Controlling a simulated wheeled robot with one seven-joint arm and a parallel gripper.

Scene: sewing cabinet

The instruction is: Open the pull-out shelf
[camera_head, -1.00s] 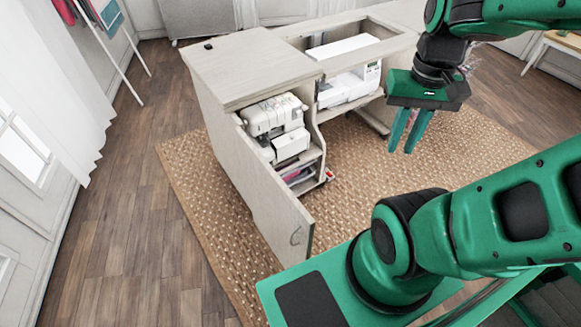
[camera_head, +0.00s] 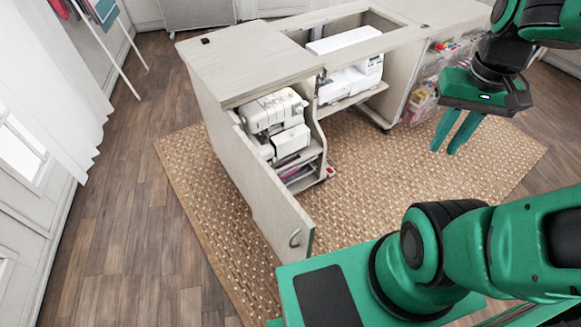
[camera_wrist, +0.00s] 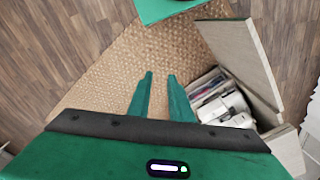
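The sewing cabinet (camera_head: 235,65) stands on a woven rug. Its left door (camera_head: 268,200) is swung open, with a small handle (camera_head: 294,238) near its free end. Inside the left bay, a white serger (camera_head: 272,115) sits above lower shelves (camera_head: 300,168) with coloured items. The bay also shows in the wrist view with the serger (camera_wrist: 222,106) and the open door (camera_wrist: 240,48). I cannot tell which shelf pulls out.
A white sewing machine (camera_head: 350,80) sits in the cabinet's middle opening. An open right door (camera_head: 432,75) carries clear pockets of supplies. A drying rack (camera_head: 112,45) stands at the back left. The woven rug (camera_head: 400,170) is bare between the cabinet and my base.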

